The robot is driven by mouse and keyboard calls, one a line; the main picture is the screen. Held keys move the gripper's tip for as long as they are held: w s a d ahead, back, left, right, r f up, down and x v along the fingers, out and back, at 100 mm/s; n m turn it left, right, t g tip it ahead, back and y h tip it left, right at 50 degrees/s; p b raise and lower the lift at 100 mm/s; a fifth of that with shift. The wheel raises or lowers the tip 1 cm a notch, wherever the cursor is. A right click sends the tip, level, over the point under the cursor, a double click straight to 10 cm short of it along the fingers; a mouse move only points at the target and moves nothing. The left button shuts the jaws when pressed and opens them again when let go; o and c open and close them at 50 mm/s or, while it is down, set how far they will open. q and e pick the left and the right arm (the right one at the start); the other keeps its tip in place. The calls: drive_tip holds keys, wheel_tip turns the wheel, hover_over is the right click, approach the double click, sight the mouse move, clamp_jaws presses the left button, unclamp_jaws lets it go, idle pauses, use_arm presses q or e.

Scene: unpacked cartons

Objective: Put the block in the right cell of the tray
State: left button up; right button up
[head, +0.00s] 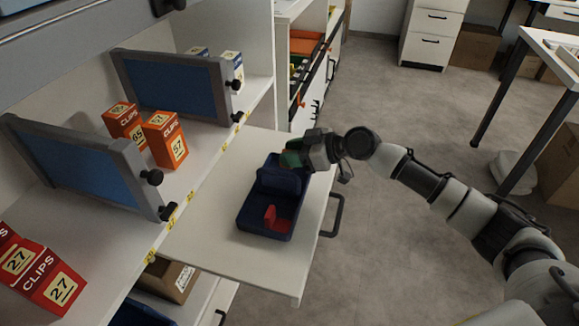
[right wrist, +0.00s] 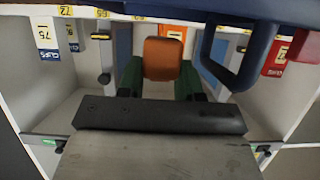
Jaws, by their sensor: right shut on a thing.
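The dark blue tray (head: 245,222) sits on the pulled-out white shelf board, with an upright divider or handle across it. A red piece (head: 277,219) lies in its near part. My right gripper (head: 291,157), with green fingers, is at the tray's far right end, close to its rim. In the right wrist view an orange-brown block (right wrist: 162,58) is between the green fingers of the right gripper (right wrist: 160,80), which is shut on it. In the head view the block is mostly hidden. The tray's blue loop also shows in the right wrist view (right wrist: 241,62). My left gripper is not in view.
A black handle (head: 336,215) sticks out from the board's right edge. Bare board lies in front of the tray.

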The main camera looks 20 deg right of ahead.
drive_tip(key=shift+w+a+f, duration=0.15)
drive_tip(key=shift+a+f, duration=0.1)
drive_tip(key=shift+f+b, duration=0.45)
drive_tip(key=shift+f, duration=1.55)
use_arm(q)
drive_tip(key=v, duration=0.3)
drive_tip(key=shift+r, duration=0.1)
use_arm(e)
drive_tip(key=o, duration=0.9)
